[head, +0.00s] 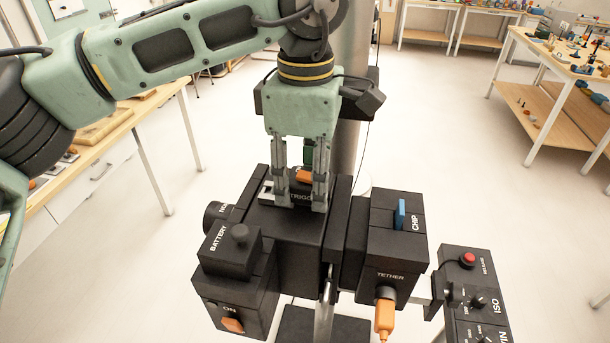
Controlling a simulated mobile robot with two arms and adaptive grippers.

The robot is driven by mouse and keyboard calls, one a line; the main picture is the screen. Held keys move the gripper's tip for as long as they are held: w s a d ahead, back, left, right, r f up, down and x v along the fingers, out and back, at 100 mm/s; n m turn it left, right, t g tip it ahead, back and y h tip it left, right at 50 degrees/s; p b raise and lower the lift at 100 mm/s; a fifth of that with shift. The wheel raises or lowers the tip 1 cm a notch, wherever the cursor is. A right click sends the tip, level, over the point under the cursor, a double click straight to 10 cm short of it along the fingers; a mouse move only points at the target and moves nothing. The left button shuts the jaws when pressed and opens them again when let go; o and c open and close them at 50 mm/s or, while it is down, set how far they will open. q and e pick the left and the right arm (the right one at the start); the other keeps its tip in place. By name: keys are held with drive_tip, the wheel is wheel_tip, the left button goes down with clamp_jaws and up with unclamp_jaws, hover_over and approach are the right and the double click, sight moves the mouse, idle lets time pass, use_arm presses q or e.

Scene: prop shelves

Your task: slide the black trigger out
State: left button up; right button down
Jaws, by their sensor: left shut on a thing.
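My left gripper (303,203) points down onto the top of a black camera-like prop (290,240) in the head view. Its two fingers are shut on the black trigger (297,172), which sits between them and is mostly hidden. A small orange piece (303,176) shows between the fingers. I cannot tell whether the trigger is still seated in the prop. My right gripper is out of view.
The prop carries a BATTERY block (228,248) with a knob, a CHIP block with a blue tab (400,215), and an orange TETHER plug (385,312). A control panel (470,290) with a red button stands at right. Tables (130,112) line the left and right; the floor between is clear.

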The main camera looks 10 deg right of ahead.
use_arm(q)
drive_tip(key=shift+d+r+p, duration=0.2)
drive_tip(key=shift+r+p, duration=1.6)
drive_tip(key=shift+r, duration=0.7)
drive_tip(key=shift+s, duration=0.1)
